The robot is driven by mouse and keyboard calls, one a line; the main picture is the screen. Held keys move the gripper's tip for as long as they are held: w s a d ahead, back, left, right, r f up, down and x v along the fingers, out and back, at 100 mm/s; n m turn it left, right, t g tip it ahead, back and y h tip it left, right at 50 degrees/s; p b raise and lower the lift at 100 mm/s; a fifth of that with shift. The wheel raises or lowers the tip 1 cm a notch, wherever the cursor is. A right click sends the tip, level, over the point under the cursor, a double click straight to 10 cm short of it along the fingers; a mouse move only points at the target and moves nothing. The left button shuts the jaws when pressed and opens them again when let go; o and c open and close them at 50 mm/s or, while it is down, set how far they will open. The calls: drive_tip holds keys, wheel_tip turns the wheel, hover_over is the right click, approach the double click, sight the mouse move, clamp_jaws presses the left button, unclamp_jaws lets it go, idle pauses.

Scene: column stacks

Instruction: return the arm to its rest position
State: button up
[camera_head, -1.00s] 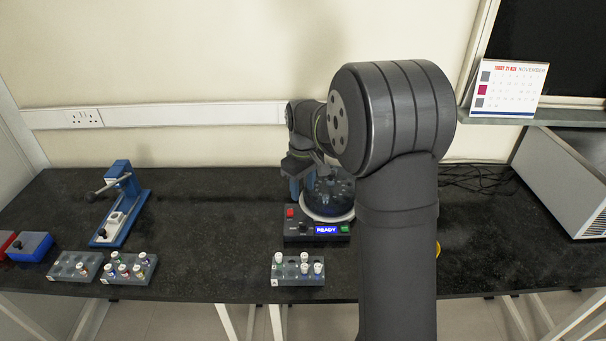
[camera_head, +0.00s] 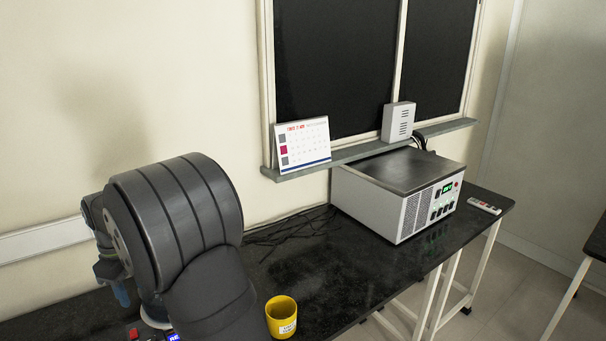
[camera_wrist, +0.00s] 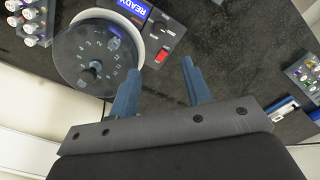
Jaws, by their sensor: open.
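My gripper (camera_wrist: 161,92) shows in the wrist view with its two blue fingers apart and nothing between them. It hangs over the black bench, beside the round machine (camera_wrist: 85,62) with a dark lid and a knob. The left finger overlaps the machine's rim in the picture; I cannot tell whether they touch. In the head view my arm fills the lower left, and only a bit of a blue finger (camera_head: 121,293) shows past it.
A vial rack (camera_wrist: 30,22) stands at the wrist view's upper left, another rack (camera_wrist: 306,72) at its right. In the head view, a yellow mug (camera_head: 281,318), a white box-shaped instrument (camera_head: 385,205), a remote (camera_head: 484,206) and a calendar (camera_head: 302,146) are right of my arm.

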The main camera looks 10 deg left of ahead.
sight(151, 339)
wheel_tip(151, 339, down, 17)
drive_tip(key=shift+f, duration=0.2)
idle(0.4)
drive_tip(key=shift+r, duration=0.15)
drive_tip(key=shift+f, duration=0.2)
drive_tip(key=m, duration=0.3)
drive_tip(key=shift+m, duration=0.4)
drive_tip(key=m, duration=0.4)
drive_tip(key=shift+r+m, duration=0.1)
drive_tip(key=shift+m, duration=0.3)
drive_tip(key=m, duration=0.4)
drive_tip(key=shift+m, duration=2.2)
drive_tip(key=shift+o, duration=0.5)
